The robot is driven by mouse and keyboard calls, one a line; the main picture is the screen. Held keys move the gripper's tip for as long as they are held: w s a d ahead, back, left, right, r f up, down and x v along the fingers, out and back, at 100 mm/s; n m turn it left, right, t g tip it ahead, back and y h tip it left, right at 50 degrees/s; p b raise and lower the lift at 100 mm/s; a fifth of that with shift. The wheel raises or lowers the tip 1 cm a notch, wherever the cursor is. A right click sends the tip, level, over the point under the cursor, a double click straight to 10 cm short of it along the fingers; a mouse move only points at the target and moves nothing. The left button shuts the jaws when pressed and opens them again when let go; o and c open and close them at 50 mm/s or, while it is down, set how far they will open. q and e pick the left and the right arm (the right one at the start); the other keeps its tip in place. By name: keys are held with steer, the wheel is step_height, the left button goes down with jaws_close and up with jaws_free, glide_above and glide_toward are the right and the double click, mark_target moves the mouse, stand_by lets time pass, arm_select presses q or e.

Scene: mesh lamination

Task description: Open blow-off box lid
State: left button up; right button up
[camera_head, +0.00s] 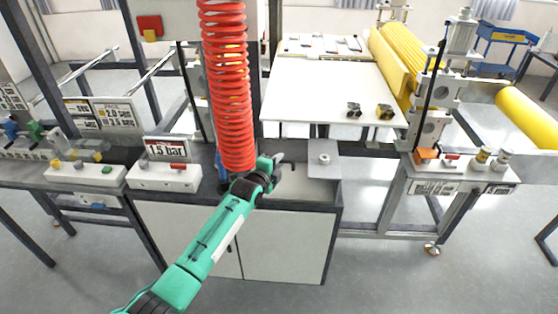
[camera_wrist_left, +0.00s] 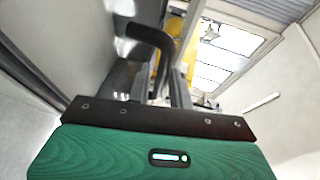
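The blow-off box appears to be the low unit with a pale grey recessed top (camera_head: 300,190) on the dark-framed cabinet. A light grey plate with a round knob (camera_head: 323,172) stands at its right side; I cannot tell whether this plate is its lid. My left gripper (camera_head: 278,166) is at the box's left rear edge, beside the red hose. In the left wrist view a black bent bar (camera_wrist_left: 150,36), like a handle, reaches in between the dark fingers. Whether the fingers touch it is unclear. My right gripper is out of view.
A white table (camera_head: 335,92) with two small black and yellow parts stands behind, beside yellow rollers (camera_head: 398,60). A "1.5 bar" sign (camera_head: 167,149) stands to the left. The floor in front is clear.

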arm_select(q)
steer(key=shift+w+d, duration=0.15)
steer(key=shift+w, duration=0.25)
steer(key=shift+f, duration=0.1)
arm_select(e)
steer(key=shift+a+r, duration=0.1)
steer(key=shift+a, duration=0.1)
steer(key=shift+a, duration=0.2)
arm_select(q)
steer(key=shift+c, duration=0.4)
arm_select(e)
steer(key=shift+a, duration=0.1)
arm_select(q)
jaws_close()
